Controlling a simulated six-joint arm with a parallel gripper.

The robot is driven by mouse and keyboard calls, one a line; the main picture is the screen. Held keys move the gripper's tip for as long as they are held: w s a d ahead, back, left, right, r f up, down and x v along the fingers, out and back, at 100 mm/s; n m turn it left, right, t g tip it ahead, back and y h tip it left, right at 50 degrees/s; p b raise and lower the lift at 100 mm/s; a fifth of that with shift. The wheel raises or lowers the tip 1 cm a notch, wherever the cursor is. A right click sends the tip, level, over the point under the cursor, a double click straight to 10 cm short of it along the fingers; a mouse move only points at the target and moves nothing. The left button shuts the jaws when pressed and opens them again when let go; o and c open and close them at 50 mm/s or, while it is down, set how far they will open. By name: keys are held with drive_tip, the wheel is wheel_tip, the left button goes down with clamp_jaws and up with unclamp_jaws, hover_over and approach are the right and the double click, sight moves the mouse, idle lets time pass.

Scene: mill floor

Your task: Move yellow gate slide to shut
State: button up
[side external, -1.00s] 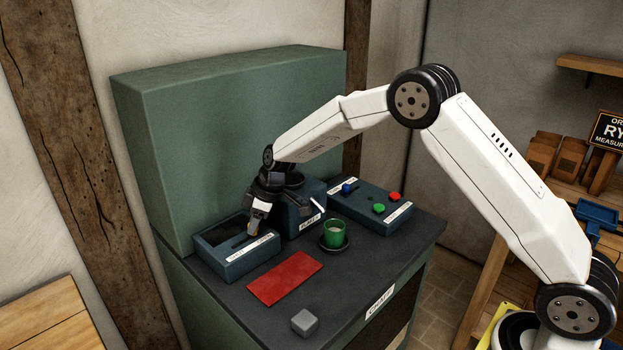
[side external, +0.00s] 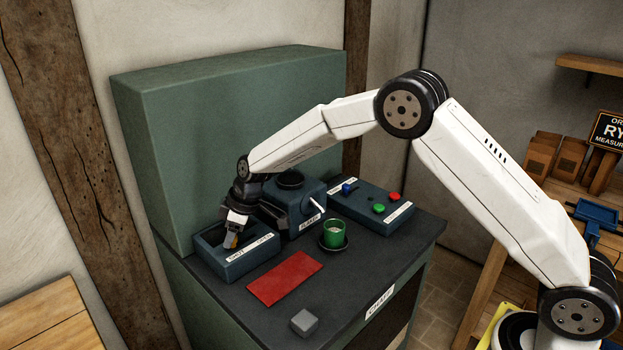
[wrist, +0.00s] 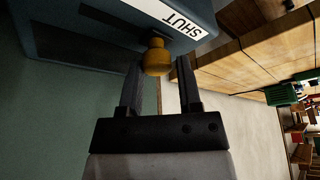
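The blue gate box (side external: 262,262) has a SHUT label at its left and an OPEN label at its right. The yellow gate slide knob (wrist: 157,57) stands beside the SHUT label (wrist: 181,17), at that end of a dark slot in the wrist view. My gripper (wrist: 160,75) has a finger on either side of the knob, with a narrow gap showing at each side, so it is open. In the side view, my gripper (side external: 231,241) points down at the box's SHUT end and mostly hides the knob.
A blue box with a lever (side external: 307,215) stands just right of the gate box. A green cup (side external: 334,232), a red mat (side external: 285,279) and a grey block (side external: 304,322) are on the bench in front. A button panel (side external: 370,207) is farther right. A tall green cabinet (side external: 225,140) rises behind.

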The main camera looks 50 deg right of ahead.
sight(246, 249)
drive_tip(key=o, duration=0.3)
drive_tip(key=shift+a, duration=0.2)
drive_tip(key=shift+d, duration=0.1)
drive_tip(key=shift+d+r, duration=0.1)
drive_tip(key=v, duration=0.7)
drive_tip(key=shift+r, duration=0.25)
drive_tip(key=shift+s, duration=0.2)
drive_tip(key=s+d+f+m+h, duration=0.1)
drive_tip(key=s+d+m, duration=0.2)
drive_tip(key=s, duration=0.6)
drive_tip(key=s+d+f+m+h, duration=0.1)
drive_tip(key=s+d+m, duration=0.2)
drive_tip(key=s, duration=0.7)
drive_tip(key=s+d+f+m+h, duration=0.1)
drive_tip(key=s+d+f+m, duration=0.1)
drive_tip(key=s+d, duration=0.3)
drive_tip(key=s+m, duration=0.1)
drive_tip(key=s, duration=0.3)
drive_tip(key=shift+s+g, duration=0.2)
drive_tip(key=shift+g, duration=0.1)
